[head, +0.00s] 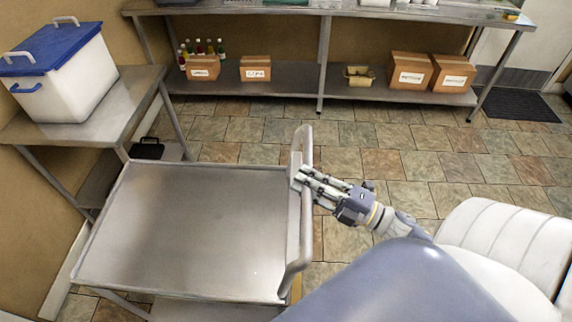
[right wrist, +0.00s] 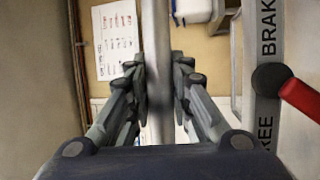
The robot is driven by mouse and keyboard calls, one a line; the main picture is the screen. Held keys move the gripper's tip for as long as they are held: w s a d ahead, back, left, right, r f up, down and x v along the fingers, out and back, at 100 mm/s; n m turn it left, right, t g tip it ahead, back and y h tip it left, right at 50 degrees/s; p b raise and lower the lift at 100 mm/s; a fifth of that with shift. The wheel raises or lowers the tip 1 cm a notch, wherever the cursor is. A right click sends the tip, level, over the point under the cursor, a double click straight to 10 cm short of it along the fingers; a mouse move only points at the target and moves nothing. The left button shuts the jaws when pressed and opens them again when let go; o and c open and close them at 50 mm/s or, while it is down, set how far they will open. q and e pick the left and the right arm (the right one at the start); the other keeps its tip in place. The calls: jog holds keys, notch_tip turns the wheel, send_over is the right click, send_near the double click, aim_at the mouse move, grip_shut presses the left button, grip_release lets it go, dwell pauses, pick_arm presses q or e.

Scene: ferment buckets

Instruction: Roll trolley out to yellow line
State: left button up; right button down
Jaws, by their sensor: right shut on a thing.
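The steel trolley (head: 180,230) stands in the middle left, with an empty flat top and a grey push handle (head: 306,235) at its right end. My right gripper (head: 300,178) is at the handle. In the right wrist view its fingers (right wrist: 160,95) are shut on the upright handle bar (right wrist: 156,50). A red lever (right wrist: 303,99) on a dark pivot lies beside a strip lettered BRAKE and FREE (right wrist: 265,115). A small yellow patch (head: 296,290) shows by the handle's lower end; I cannot tell if it is the line. My left gripper is out of view.
A side table (head: 95,105) with a blue-lidded white tub (head: 62,75) stands close to the trolley's left. A long steel shelf (head: 300,90) with boxes and bottles runs along the back. Tiled floor (head: 390,165) is open behind and right of the handle.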

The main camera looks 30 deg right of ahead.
jog(key=shift+s+d+f, duration=0.1)
jog(key=shift+s+d, duration=0.9)
jog(key=shift+d, duration=0.25)
jog(key=c, duration=1.4)
grip_release()
jog(key=shift+w, duration=0.1)
jog(key=shift+c, duration=0.2)
jog(key=v, duration=1.2)
